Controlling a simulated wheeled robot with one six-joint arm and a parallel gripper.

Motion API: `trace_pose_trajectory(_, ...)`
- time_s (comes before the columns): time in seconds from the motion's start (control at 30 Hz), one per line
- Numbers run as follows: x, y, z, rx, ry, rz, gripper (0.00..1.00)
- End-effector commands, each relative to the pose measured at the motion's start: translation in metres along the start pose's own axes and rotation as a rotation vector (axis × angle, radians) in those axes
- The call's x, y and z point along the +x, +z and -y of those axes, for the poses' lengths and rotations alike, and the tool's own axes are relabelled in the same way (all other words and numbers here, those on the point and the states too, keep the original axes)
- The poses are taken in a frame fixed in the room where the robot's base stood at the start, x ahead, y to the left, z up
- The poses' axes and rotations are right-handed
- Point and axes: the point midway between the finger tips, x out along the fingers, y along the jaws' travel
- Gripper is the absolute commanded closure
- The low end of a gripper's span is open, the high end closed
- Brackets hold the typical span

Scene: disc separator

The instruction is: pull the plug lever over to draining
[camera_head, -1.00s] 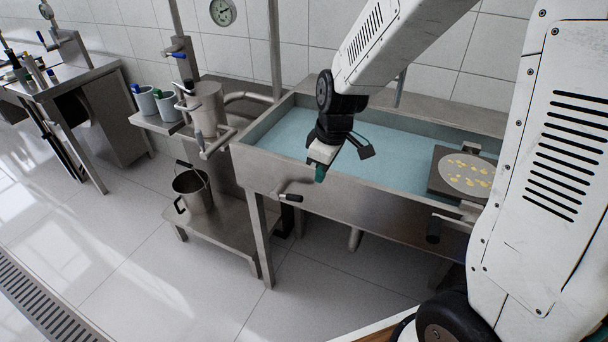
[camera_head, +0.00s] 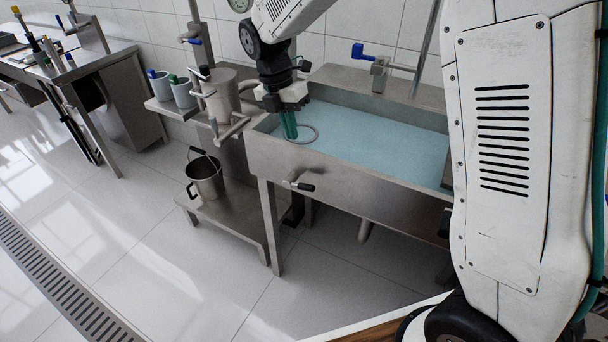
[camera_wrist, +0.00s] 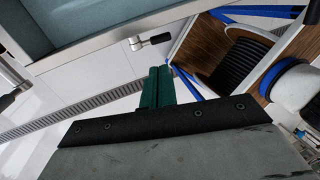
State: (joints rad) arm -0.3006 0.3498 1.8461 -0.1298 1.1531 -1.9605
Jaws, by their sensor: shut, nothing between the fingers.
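A small lever with a steel shank and black grip (camera_head: 304,186) sticks out from the front wall of the steel basin (camera_head: 340,184). Its grip points to the right. My gripper (camera_head: 289,130) hangs downward with its green fingers together, above the basin's left end and apart from this lever. In the wrist view the shut green fingers (camera_wrist: 160,86) hold nothing. A lever with a black grip (camera_wrist: 159,39) shows beyond them at the basin wall, and another black grip (camera_wrist: 9,99) shows at the left edge. I cannot tell which is which.
A grey ring (camera_head: 312,130) lies in the basin close to my fingers. A blue-handled tap (camera_head: 370,54) stands at the back rim. A bucket (camera_head: 204,178) sits on the low shelf at left. Floor in front of the basin is clear.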

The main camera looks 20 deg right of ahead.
Motion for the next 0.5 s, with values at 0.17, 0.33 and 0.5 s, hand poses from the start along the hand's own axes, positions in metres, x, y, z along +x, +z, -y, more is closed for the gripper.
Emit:
trace_pose_trajectory(0.17,0.008,-0.001,0.003,-0.057,-0.013,-0.006,1.0)
trace_pose_trajectory(0.33,0.036,-0.002,0.004,-0.054,-0.014,-0.008,1.0)
trace_pose_trajectory(0.5,0.074,-0.002,0.004,-0.052,-0.015,-0.009,1.0)
